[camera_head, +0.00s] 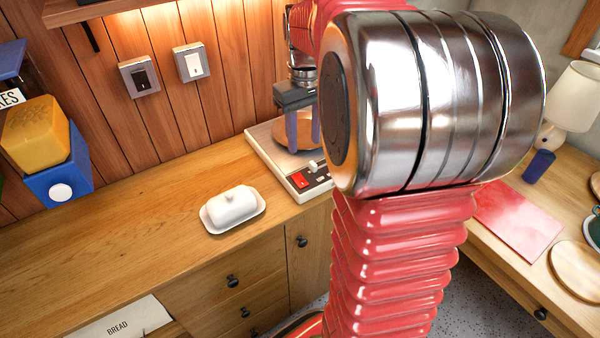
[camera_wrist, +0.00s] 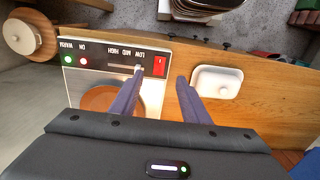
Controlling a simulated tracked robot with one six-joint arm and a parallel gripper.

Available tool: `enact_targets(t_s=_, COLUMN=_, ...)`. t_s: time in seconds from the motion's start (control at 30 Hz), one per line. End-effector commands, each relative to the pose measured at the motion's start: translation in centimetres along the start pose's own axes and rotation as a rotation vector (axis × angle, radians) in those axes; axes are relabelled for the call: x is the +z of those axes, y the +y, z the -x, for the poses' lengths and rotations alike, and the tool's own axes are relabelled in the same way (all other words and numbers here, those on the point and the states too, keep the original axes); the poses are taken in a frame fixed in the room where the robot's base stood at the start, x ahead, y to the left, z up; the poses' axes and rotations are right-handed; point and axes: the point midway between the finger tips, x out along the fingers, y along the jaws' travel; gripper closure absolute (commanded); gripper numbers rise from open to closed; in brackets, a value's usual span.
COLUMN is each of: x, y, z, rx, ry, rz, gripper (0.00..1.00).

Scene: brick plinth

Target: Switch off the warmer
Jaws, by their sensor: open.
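The warmer (camera_head: 262,140) is a pale flat unit on the wooden counter, partly hidden by my arm in the head view. In the wrist view its dark panel (camera_wrist: 100,53) has a green light (camera_wrist: 68,59) at WARM and a red light (camera_wrist: 84,61) at ON. A slider knob (camera_wrist: 138,69) sits near LOW, beside a red rocker switch (camera_wrist: 160,66). A round brown item (camera_wrist: 99,98) lies on the warmer. My gripper (camera_wrist: 160,77) is open and empty above the panel; in that view its fingertips flank the red switch. Contact cannot be told.
A white butter dish (camera_head: 233,208) stands left of the warmer; it also shows in the wrist view (camera_wrist: 217,80). Two wall switches, one dark (camera_head: 141,77) and one white (camera_head: 192,63), are on the plank wall. A yellow and blue container (camera_head: 50,150) stands far left.

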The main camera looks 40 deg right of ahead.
Motion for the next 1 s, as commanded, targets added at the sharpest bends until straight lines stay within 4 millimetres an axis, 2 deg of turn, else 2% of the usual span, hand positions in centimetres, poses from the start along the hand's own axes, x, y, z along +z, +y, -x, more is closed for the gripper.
enact_targets(t_s=0.37, x=0.0, y=-0.1, z=-0.8, rx=0.000, ry=0.001, rz=0.001, gripper=0.58)
enact_targets(t_s=0.57, x=0.0, y=-0.1, z=-3.2, rx=0.000, ry=-0.001, rz=0.001, gripper=0.58)
enact_targets(t_s=1.0, x=0.0, y=-0.1, z=-10.0, rx=-0.001, ry=-0.001, rz=0.001, gripper=0.58)
